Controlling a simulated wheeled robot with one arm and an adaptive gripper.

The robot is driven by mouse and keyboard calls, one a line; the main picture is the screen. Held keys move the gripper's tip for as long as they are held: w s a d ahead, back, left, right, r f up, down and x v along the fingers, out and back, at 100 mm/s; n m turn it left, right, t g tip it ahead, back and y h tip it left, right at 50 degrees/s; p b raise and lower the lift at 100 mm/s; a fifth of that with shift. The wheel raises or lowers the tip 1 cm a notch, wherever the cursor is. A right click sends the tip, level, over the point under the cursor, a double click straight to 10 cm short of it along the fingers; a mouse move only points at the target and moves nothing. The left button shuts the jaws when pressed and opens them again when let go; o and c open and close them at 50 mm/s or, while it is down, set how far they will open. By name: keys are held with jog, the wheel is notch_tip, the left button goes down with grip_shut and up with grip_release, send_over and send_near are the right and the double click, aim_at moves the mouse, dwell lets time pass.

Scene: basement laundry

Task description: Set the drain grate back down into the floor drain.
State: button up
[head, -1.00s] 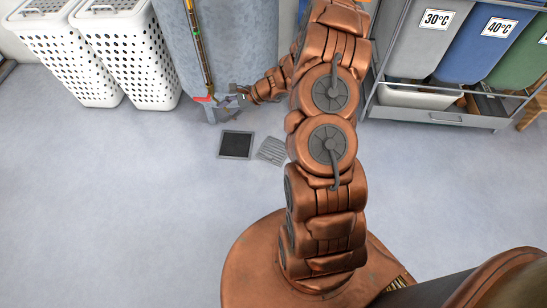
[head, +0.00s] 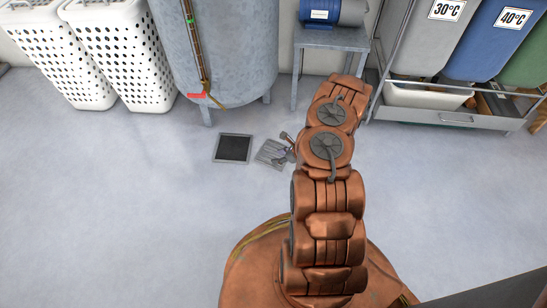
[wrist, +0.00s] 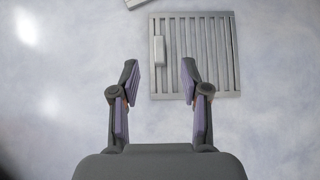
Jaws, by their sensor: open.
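The drain grate (head: 268,153) is a grey slatted square lying on the floor just right of the drain. In the wrist view the grate (wrist: 215,60) shows its parallel slots and a small raised block (wrist: 159,50) near its left side. The floor drain (head: 233,148) is a dark square opening with a light frame; a corner of a frame-like edge (wrist: 135,3) shows at the top of the wrist view. My gripper (wrist: 159,68) is open and empty, its fingers pointing at the grate's near left part. In the head view my arm partly hides the gripper (head: 288,152).
White laundry baskets (head: 75,60) stand back left, a sorting cart (head: 450,118) back right. A small table (head: 331,37) carries a blue motor. Floor left of the drain is clear.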

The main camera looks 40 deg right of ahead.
aim_at(269, 159)
jog(key=b+x, duration=0.1)
jog(key=x, duration=0.1)
jog(key=b+x, duration=0.2)
jog(key=x, duration=0.1)
jog(key=shift+f, duration=0.35)
jog(key=shift+w+a+f, duration=0.2)
jog(key=shift+w+f, duration=0.05)
jog(key=shift+w, duration=0.1)
grip_shut()
